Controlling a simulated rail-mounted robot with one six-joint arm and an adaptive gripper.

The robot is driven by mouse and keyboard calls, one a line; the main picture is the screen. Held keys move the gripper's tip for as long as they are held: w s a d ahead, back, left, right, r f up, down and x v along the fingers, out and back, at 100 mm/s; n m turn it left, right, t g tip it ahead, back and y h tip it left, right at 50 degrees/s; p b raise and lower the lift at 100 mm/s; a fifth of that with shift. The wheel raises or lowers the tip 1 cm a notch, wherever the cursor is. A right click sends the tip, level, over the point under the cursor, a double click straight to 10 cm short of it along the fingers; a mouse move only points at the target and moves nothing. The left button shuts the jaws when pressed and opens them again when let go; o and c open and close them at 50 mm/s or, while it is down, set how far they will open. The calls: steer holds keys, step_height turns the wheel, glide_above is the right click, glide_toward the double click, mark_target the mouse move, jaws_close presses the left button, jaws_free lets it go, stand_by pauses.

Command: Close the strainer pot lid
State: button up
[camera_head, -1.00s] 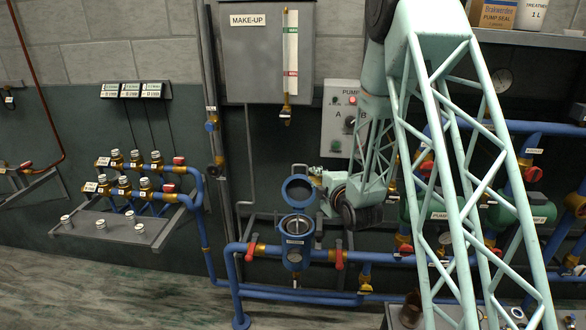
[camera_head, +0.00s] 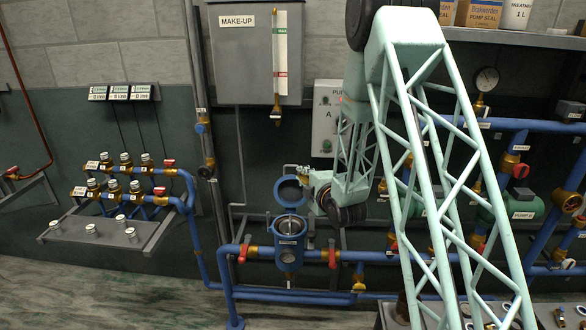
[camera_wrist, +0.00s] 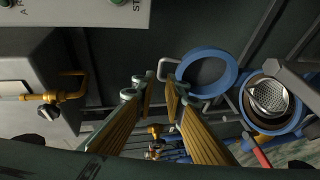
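The strainer pot (camera_head: 290,250) is a blue pot on the blue pipework in the head view. Its round blue lid (camera_head: 278,193) stands open, raised behind the pot mouth. In the wrist view the lid (camera_wrist: 231,72) is right of my fingers and the open pot (camera_wrist: 247,112) lies further right, with a metal mesh basket (camera_wrist: 270,97) inside. My gripper (camera_wrist: 160,88) has its two fingers apart with nothing between them. In the head view my gripper (camera_head: 303,172) is small, just above and right of the lid; whether it touches the lid cannot be told.
Red-handled valves (camera_head: 245,253) flank the pot on the blue pipe. The make-up tank (camera_head: 262,60) hangs above with a brass tap (camera_head: 276,112). A pump switch box (camera_head: 325,125) is on the wall behind my arm. A dosing rack (camera_head: 120,235) stands at left.

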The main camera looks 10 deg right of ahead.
mark_target(292, 166)
steer(key=x, duration=1.1)
steer(key=shift+w, duration=0.15)
steer(key=shift+c, duration=0.7)
jaws_close()
steer(key=shift+a, duration=0.15)
